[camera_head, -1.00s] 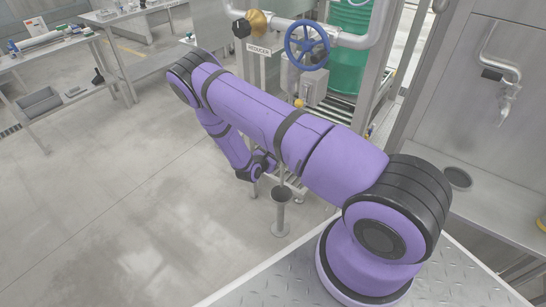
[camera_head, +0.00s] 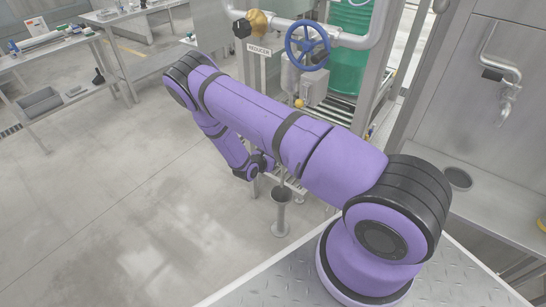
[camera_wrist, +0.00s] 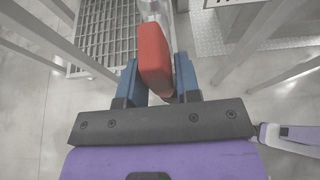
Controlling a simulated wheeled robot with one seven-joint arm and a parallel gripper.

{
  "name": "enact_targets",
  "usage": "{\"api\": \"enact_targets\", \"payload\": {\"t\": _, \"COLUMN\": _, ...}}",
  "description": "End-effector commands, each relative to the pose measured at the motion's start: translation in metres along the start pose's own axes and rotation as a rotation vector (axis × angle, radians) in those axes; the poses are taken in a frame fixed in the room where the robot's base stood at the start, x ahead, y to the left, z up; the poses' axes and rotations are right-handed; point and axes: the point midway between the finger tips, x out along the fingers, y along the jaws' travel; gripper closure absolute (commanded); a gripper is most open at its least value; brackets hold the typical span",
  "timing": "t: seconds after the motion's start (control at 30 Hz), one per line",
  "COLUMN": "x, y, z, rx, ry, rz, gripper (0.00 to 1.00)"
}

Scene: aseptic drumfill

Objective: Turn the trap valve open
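A red lever handle (camera_wrist: 154,58) stands between the two blue fingers of my gripper (camera_wrist: 159,78) in the wrist view. The left finger lies close along its left side. A narrow gap seems to show on the right, and I cannot tell whether both fingers touch it. The lever's far end meets a pale metal fitting (camera_wrist: 152,8), mostly hidden behind it. In the head view my own arm hides the lever, and the gripper is not clearly visible there.
A blue handwheel (camera_head: 307,45) and a pipe labelled REDUCER (camera_head: 258,50) stand behind my arm. A green drum (camera_head: 349,70) is behind them. A metal funnel post (camera_head: 281,212) stands beside the arm's low end. Grey frame bars (camera_wrist: 262,40) flank the gripper.

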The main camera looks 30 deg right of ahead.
Motion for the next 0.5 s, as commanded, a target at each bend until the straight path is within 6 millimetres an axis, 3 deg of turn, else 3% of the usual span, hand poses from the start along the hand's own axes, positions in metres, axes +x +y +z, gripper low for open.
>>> {"api": "enact_targets", "payload": {"t": 0.07, "x": 0.0, "y": 0.0, "z": 0.0, "rx": 0.001, "ry": 0.0, "rz": 0.0, "gripper": 0.53}}
{"api": "enact_targets", "payload": {"t": 0.33, "x": 0.0, "y": 0.0, "z": 0.001, "rx": 0.002, "ry": -0.001, "rz": 0.0, "gripper": 0.53}}
{"api": "enact_targets", "payload": {"t": 0.5, "x": -0.013, "y": 0.0, "z": 0.001, "rx": 0.002, "ry": -0.001, "rz": 0.0, "gripper": 0.53}}
